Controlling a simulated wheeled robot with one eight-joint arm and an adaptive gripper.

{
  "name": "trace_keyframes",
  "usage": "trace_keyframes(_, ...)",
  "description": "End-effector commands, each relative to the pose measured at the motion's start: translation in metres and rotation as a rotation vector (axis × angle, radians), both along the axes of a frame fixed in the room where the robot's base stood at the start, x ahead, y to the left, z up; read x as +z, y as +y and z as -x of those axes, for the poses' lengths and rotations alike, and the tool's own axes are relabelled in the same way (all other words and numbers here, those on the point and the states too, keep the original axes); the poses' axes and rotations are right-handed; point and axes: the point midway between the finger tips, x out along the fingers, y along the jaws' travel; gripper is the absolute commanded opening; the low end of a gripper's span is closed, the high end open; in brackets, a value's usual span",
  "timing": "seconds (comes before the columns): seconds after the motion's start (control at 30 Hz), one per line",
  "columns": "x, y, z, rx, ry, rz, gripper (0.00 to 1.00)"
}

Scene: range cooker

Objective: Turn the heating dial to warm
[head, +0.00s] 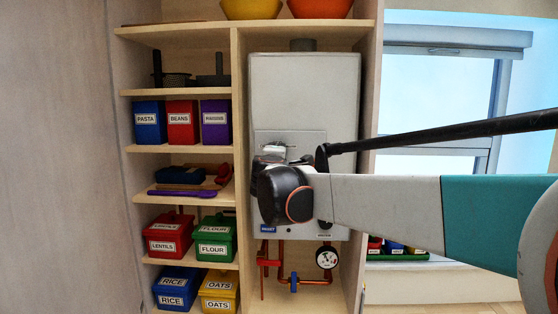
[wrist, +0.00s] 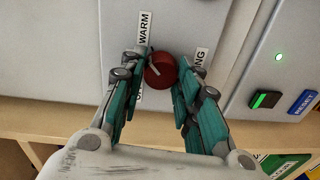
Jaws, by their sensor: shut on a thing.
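The heating dial (wrist: 161,71) is a round red knob with a pale pointer mark, on a light panel (wrist: 115,40) in the wrist view. The mark lies on its left part; I cannot tell exactly where it points. A WARM label (wrist: 145,28) is above and left of the dial. A label ending in "NG" (wrist: 201,64) is at its right, and another at lower left is mostly hidden by a finger. My gripper (wrist: 163,76) has its green-sided fingers on both sides of the dial, shut on it. In the head view my arm hides the dial on the white boiler (head: 305,85).
A lit green switch (wrist: 265,99) and a blue RESET button (wrist: 301,102) are right of the dial. Red pipes with a gauge (head: 327,257) hang below the boiler. Shelves of labelled bins (head: 183,122) stand left, and a window (head: 440,95) is right.

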Motion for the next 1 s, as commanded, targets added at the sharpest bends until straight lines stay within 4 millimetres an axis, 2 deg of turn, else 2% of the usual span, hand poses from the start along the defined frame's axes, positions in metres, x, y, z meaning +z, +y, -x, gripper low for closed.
trace_keyframes(0.4, -0.002, -0.0013, 0.0005, -0.002, -0.007, -0.226, 0.06)
trace_keyframes(1.0, -0.0017, -0.0009, 0.0005, -0.001, -0.008, -0.271, 0.06)
